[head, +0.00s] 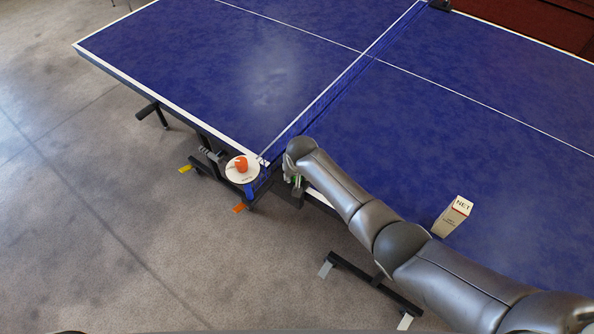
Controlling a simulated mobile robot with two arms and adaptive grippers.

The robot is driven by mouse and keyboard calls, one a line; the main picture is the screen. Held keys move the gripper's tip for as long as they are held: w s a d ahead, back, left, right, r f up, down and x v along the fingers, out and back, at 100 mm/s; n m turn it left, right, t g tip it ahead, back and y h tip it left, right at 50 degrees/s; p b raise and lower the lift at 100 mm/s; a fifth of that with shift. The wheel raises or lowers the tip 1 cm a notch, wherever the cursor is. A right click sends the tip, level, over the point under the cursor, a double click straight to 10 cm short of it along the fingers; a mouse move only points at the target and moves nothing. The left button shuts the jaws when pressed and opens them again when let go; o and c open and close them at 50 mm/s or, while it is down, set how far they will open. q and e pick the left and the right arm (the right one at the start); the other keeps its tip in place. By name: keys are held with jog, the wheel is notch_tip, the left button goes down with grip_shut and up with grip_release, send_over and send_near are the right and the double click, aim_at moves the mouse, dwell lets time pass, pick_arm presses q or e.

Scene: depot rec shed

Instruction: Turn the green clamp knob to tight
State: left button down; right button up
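A small patch of green (296,181), likely the green clamp knob, shows at the near edge of the blue table by the net's end. Most of it is hidden under my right arm. My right arm comes in from the lower right, and its wrist bends down over this spot. The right gripper (294,187) is mostly hidden below the wrist, close to the green part; its fingers cannot be made out. An orange knob (241,164) on a white round plate (235,175) sits left of the net's end, apart from my arm. My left gripper is not in view.
The blue table (240,75) has a net (335,88) across it. A white box marked NET (452,217) stands on the tabletop right of my arm. Dark table legs and a foot bar (375,282) stick out below the edge. The grey floor at left is clear.

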jog(key=shift+w+r, duration=0.1)
jog(key=shift+r, duration=0.05)
jog(key=o, duration=1)
jog(key=v, duration=1.2)
